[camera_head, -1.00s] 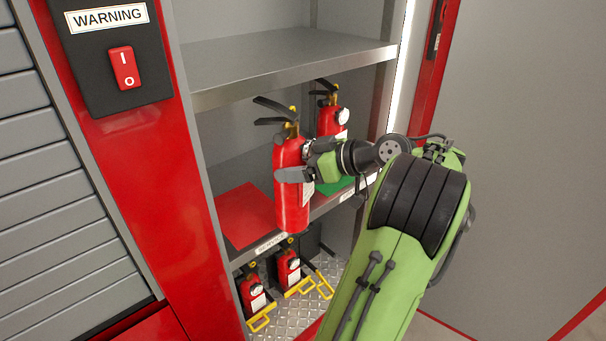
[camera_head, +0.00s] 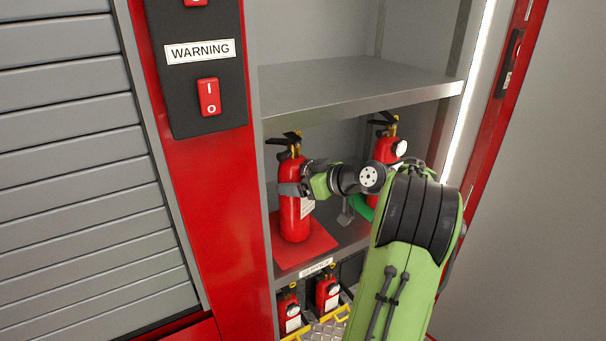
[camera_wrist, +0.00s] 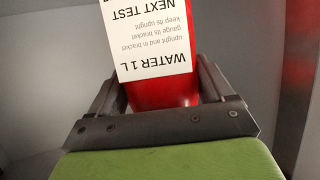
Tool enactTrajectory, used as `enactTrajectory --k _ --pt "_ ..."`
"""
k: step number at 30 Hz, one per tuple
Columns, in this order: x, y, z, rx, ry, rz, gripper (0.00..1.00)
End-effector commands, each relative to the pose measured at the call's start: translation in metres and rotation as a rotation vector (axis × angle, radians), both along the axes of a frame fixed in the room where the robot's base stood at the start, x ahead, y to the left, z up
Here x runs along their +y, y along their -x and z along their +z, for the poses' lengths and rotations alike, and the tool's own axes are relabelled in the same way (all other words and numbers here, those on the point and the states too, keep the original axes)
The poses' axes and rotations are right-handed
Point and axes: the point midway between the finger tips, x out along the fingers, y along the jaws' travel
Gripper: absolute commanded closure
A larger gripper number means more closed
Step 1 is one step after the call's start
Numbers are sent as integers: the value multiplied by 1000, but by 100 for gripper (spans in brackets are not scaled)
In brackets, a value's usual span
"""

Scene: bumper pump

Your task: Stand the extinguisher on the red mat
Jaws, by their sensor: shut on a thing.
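A red fire extinguisher (camera_head: 293,215) with a black handle is upright at the red mat (camera_head: 318,248) on the middle shelf. Its base appears over the mat; whether it touches the mat I cannot tell. My gripper (camera_head: 294,189) is shut around the extinguisher's body from the right. In the wrist view the fingers flank the red body (camera_wrist: 160,94), and its white label (camera_wrist: 150,42) reads upside down, with "WATER 1 L" and "NEXT TEST".
Another extinguisher (camera_head: 381,146) stands behind on the right, near a green mat (camera_head: 362,208) partly hidden by my arm. An upper shelf (camera_head: 360,85) lies above. Smaller extinguishers (camera_head: 327,293) stand below with yellow brackets. A red cabinet post (camera_head: 215,200) is at the left.

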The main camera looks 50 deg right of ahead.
Motion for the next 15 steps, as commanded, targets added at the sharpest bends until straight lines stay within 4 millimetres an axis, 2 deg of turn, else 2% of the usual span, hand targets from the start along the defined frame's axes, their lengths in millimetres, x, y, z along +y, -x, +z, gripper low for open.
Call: enactTrajectory --k 5,15 --pt "1 -1 -9 -11 6 3 100" --pt "1 -1 -11 -11 7 3 100"
